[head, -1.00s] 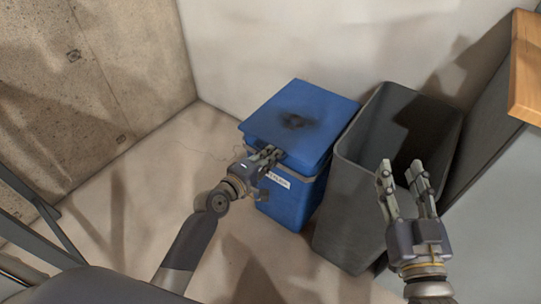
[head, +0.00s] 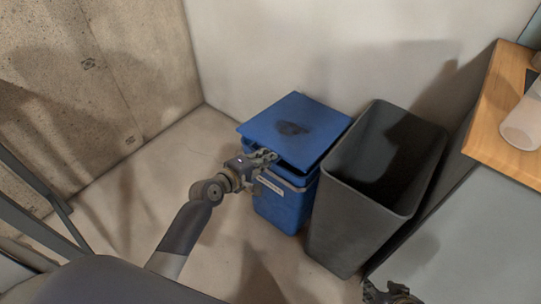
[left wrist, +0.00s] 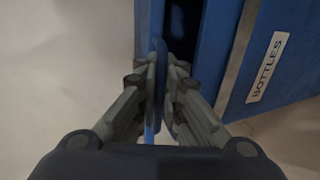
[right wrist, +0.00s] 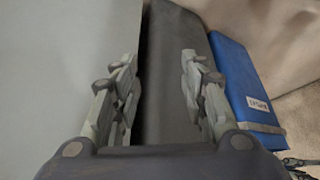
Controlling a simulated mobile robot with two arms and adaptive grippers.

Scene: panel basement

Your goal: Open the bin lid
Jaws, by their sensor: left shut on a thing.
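The blue bin (head: 283,203) stands on the floor near the back wall, with a label on its front. Its blue lid (head: 305,120) has a dark smudge on top and sits slightly raised at the front, with a dark gap below the edge. My left gripper (head: 268,156) is at the lid's front edge. In the left wrist view my left gripper (left wrist: 164,70) is shut on a thin blue part of the lid, beside the bin's "BOTTLES" label (left wrist: 265,67). My right gripper (right wrist: 160,80) is open and empty; only part of it shows at the bottom of the head view.
An open dark grey bin (head: 345,225) stands close on the right of the blue bin. A grey cabinet with a wooden top (head: 495,135) and a translucent cup (head: 522,125) is at the right. The floor (head: 150,190) left of the blue bin is clear.

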